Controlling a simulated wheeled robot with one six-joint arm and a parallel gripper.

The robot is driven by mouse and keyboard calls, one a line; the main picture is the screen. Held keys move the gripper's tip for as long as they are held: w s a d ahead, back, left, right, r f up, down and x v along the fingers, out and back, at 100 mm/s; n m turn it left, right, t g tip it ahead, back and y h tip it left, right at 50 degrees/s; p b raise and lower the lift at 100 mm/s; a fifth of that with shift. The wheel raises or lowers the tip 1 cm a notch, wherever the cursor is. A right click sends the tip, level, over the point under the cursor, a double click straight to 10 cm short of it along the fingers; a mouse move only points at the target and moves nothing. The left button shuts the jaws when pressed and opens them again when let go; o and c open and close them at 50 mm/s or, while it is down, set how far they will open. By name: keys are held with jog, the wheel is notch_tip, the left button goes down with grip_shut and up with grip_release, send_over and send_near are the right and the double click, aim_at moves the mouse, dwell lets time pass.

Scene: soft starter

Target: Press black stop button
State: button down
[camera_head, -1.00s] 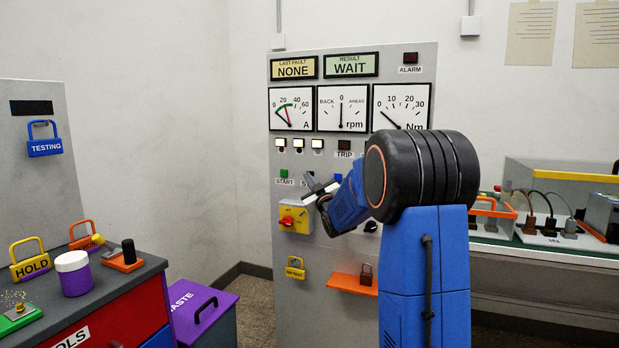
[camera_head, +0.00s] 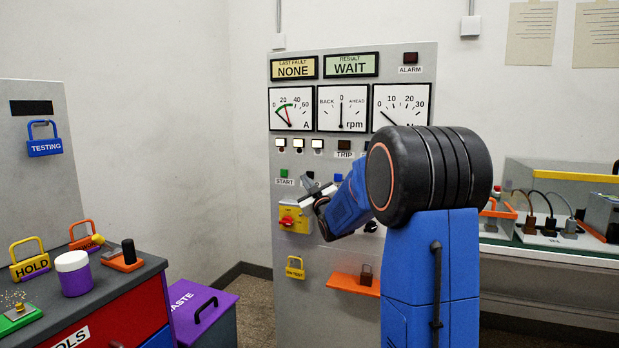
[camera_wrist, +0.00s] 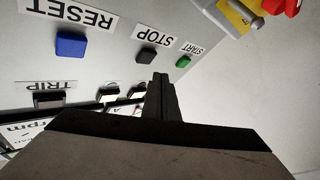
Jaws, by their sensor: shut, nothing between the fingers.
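The black stop button (camera_wrist: 146,54) sits beside its STOP label in the wrist view, which shows the panel upside down. In the head view it is a small dark square (camera_head: 310,174) just above my gripper (camera_head: 318,193). My gripper is shut and empty. In the wrist view its fingertips (camera_wrist: 161,78) point at the panel close beside the stop button, toward the green start button (camera_wrist: 183,61). They look apart from the button, but the depth of the gap is hard to judge. The STOP label is hidden in the head view.
A blue reset button (camera_wrist: 71,45) is on the stop button's other side. A yellow switch with a red knob (camera_head: 291,219) sits below the buttons. An orange shelf (camera_head: 352,285) juts from the panel lower down. The result display (camera_head: 350,65) reads WAIT.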

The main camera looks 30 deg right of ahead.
jog(key=shift+s+a, duration=1.1)
jog(key=shift+a, duration=0.3)
jog(key=s+a+f+m+g+y, duration=0.1)
jog(key=s+a+f+g, duration=0.4)
jog(key=s, duration=1.1)
jog(key=s+a+f+m+g+y, duration=0.1)
jog(key=s+a+f+g, duration=0.5)
jog(key=s, duration=1.1)
jog(key=s+a+f+m+g+y, duration=0.1)
jog(key=s+a+f+g, duration=0.4)
jog(key=s+a+f, duration=0.5)
jog(key=s+f, duration=0.2)
jog(key=s, duration=0.5)
jog(key=shift+s+a+f+m, duration=0.15)
jog(key=shift+f+m, duration=0.15)
jog(key=shift+f, duration=0.1)
jog(key=c, duration=2.4)
grip_release()
jog(key=shift+c, duration=0.2)
